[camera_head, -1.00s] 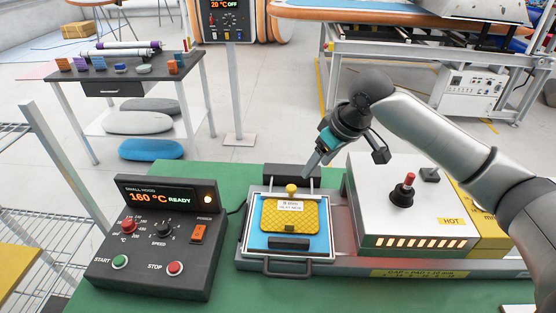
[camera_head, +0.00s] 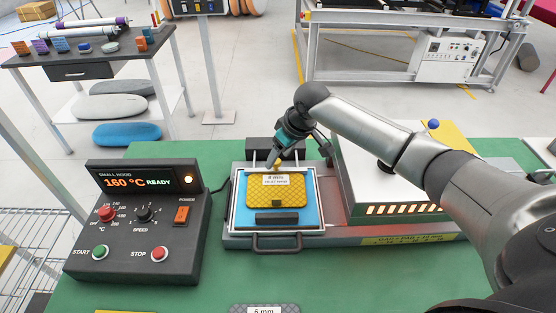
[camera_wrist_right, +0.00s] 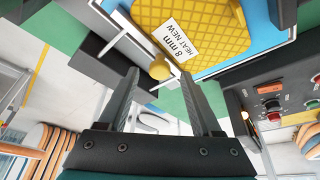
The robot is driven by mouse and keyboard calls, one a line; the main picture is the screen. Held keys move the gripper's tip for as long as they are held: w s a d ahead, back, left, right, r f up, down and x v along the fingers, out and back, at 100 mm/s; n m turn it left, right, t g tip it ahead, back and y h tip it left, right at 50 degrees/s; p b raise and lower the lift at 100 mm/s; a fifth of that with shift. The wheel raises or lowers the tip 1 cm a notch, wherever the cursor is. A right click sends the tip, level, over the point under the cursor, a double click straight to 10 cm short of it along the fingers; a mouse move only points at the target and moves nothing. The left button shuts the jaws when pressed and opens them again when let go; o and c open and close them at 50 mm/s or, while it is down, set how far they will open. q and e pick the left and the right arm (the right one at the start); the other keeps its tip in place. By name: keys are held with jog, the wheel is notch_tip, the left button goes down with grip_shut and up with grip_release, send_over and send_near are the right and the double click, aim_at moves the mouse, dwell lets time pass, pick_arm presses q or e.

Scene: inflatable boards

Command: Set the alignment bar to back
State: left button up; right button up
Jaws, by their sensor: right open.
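The press tray (camera_head: 234,215) holds a blue sheet (camera_head: 308,205) with a yellow quilted pad (camera_head: 262,197) labelled 8 mm. A yellow knob (camera_wrist_right: 160,68) stands at the pad's back edge, by a thin pale bar with short rods; I take this for the alignment bar. A black block (camera_head: 262,146) is behind it. My right gripper (camera_head: 271,165) points down over the tray's back edge and covers the knob in the head view. In the right wrist view its fingers are open, with the knob between and just beyond the tips; contact cannot be told. My left gripper is out of view.
A control box (camera_head: 135,220) reading 160 °C READY stands left of the tray. A grey heater unit (camera_head: 400,190) with glowing slots stands close on the right, under my right arm. A 6 mm pad (camera_head: 264,309) lies at the front edge of the green table (camera_head: 200,292).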

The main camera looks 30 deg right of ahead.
jog(key=shift+x, duration=0.9)
jog(key=shift+r, duration=0.1)
grip_shut()
dwell(0.8)
